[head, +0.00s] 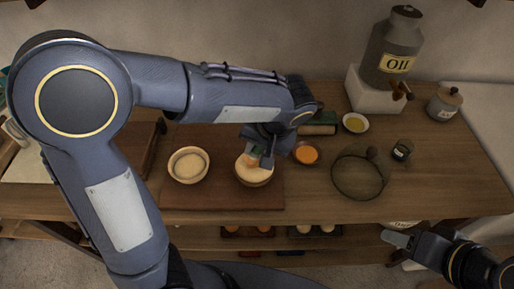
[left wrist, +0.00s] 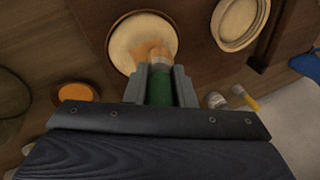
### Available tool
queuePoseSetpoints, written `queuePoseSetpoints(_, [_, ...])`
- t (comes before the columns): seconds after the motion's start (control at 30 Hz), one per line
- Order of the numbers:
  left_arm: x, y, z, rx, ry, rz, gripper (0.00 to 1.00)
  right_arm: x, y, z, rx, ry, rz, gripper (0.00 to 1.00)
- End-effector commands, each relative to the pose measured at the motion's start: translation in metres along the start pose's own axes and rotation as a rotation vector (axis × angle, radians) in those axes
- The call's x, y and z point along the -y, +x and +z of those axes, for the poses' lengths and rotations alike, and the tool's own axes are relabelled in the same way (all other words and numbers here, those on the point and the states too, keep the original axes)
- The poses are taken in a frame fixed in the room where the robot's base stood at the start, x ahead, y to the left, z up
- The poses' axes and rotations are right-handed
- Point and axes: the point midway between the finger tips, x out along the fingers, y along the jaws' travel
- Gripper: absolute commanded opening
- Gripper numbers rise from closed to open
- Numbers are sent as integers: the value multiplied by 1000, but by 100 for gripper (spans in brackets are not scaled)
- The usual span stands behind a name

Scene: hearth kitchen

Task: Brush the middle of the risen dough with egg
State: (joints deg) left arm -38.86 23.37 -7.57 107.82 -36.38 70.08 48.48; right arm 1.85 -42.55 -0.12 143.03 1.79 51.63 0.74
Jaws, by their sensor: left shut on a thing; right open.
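My left gripper (head: 262,157) is shut on a brush with a green handle (left wrist: 159,88), pointing down over a round bowl of pale dough (head: 252,178). In the left wrist view the pale brush head (left wrist: 160,57) is over the right part of this dough (left wrist: 128,42), beside an orange egg smear (left wrist: 150,48). I cannot tell whether the bristles touch the dough. A small dish of orange egg (head: 306,153) stands right of the dough bowl, and also shows in the left wrist view (left wrist: 78,92). My right gripper (head: 398,240) is open and empty at the lower right, off the table's front edge.
A second bowl of pale dough (head: 188,165) stands left on the brown board (head: 222,198). To the right are a dish of yellow stuff (head: 355,123), a round sieve-like ring (head: 358,192), a small dark jar (head: 402,150) and an oil can (head: 390,50) on a white block.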

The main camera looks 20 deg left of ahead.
Motion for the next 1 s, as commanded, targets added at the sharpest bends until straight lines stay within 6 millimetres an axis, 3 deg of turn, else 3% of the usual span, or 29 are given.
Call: queuePoseSetpoints(1.0, [-5,13,2,0,0,0,0,-4,10,5,0,0,0,48])
